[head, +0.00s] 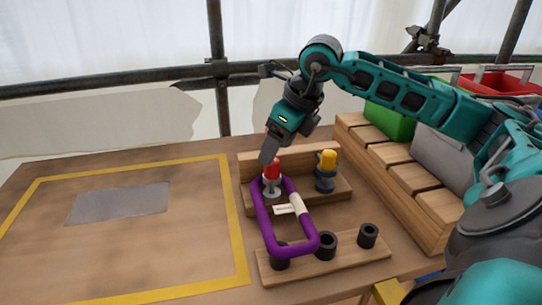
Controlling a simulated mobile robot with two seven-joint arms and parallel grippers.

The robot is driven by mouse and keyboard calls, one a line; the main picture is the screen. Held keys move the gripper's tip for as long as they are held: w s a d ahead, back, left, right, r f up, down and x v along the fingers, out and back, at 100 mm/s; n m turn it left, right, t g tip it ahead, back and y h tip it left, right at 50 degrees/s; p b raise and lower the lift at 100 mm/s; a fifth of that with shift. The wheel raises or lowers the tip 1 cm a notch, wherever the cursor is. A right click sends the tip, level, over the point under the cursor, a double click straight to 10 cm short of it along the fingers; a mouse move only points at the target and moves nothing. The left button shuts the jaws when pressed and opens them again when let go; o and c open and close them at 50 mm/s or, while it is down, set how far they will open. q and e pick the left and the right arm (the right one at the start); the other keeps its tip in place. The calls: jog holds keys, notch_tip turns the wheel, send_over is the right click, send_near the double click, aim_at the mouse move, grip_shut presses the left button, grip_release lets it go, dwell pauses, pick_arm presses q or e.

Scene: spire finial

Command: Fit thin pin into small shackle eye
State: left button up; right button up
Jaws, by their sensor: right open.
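My right gripper (269,150) is open and points down just above a red-topped piece (272,168) with a silver lower part. I cannot tell if a finger touches it. A yellow-topped piece (327,160) with a blue-grey lower part stands to its right. Both stand on a wooden rack (343,187). I cannot tell which piece is the thin pin, nor make out the small shackle eye. My left gripper is not in view.
A purple loop sling (264,228) with a pale tag lies from the red-topped piece to a front wooden strip (345,265) holding black cups (368,235). Slatted wood with a green box (390,120) is at right. A yellow-bordered area with a grey plate (118,204) is open at left.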

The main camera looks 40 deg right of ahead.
jog(key=v, duration=0.7)
jog(key=shift+r+p, duration=0.2)
jog(key=shift+p, duration=0.15)
jog(key=shift+s, duration=0.1)
